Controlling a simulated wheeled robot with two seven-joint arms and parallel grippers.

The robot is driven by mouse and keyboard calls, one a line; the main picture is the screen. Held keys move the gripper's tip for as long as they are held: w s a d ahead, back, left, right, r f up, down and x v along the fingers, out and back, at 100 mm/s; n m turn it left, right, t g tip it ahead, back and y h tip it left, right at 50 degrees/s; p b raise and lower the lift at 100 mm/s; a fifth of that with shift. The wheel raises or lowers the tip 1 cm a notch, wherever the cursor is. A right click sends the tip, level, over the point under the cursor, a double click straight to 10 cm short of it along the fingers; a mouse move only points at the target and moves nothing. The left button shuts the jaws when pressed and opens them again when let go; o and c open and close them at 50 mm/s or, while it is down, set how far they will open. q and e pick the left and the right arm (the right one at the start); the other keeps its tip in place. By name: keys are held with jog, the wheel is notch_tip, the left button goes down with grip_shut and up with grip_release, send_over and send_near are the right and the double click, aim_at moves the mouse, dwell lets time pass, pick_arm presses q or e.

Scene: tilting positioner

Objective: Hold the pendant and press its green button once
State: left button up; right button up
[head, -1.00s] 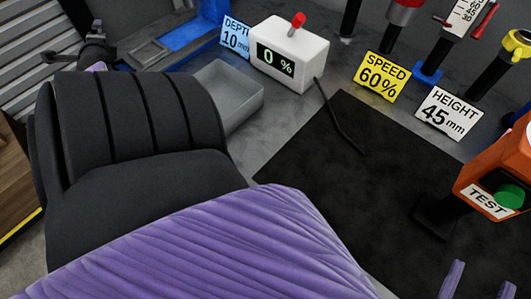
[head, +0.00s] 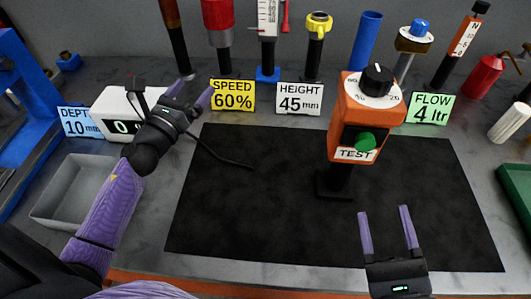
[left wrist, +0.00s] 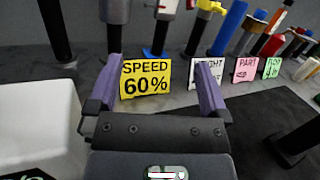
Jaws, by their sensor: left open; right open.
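The pendant (head: 366,112) is an orange box with a black dial on top, a green button (head: 365,141) on its front and a TEST label below. It stands upright on a black post and foot on the dark mat. My right gripper (head: 386,232) is open and empty, in front of the pendant and below it in the head view. My left gripper (head: 193,92) is open and empty, well left of the pendant, near the yellow SPEED sign (head: 232,95). In the left wrist view, the left fingers (left wrist: 160,82) stand apart, with that sign showing between them.
A white display box (head: 118,112) stands behind my left arm, its cable running onto the mat (head: 270,190). A grey tray (head: 72,192) is at left. Several tools and signs line the back, including the HEIGHT sign (head: 300,98) and FLOW sign (head: 430,108). The mat's middle is mostly clear.

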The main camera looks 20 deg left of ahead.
aim_at(333, 176)
pick_arm(q)
jog(key=d+f+m+h, duration=0.1)
jog(key=d+f, duration=0.1)
jog(key=d, duration=0.2)
jog(key=s+d+f+m+g+h, duration=0.1)
jog(key=d+f, duration=0.1)
jog(key=d, duration=0.2)
jog(key=s+d+f+m+h, duration=0.1)
jog(key=d+f, duration=0.2)
jog(key=d, duration=0.1)
jog(key=shift+s+d+g+h, duration=0.2)
jog(key=shift+d+g+h, duration=0.1)
jog(key=shift+g+h, duration=0.1)
jog(key=s+d+f+m+h, duration=0.1)
jog(key=s+d, duration=0.1)
jog(key=d, duration=0.2)
jog(key=s+d+f+m+g+h, duration=0.1)
jog(key=s+d, duration=0.1)
jog(key=d, duration=0.3)
jog(key=s+d+m+g+h, duration=0.1)
jog(key=s+d+h, duration=0.1)
jog(key=d, duration=0.3)
jog(key=shift+d+f, duration=0.25)
jog(key=shift+f, duration=0.15)
jog(key=x, duration=1)
jog(key=shift+s+d, duration=0.2)
jog(key=shift+d, duration=0.1)
grip_shut()
pick_arm(e)
grip_shut()
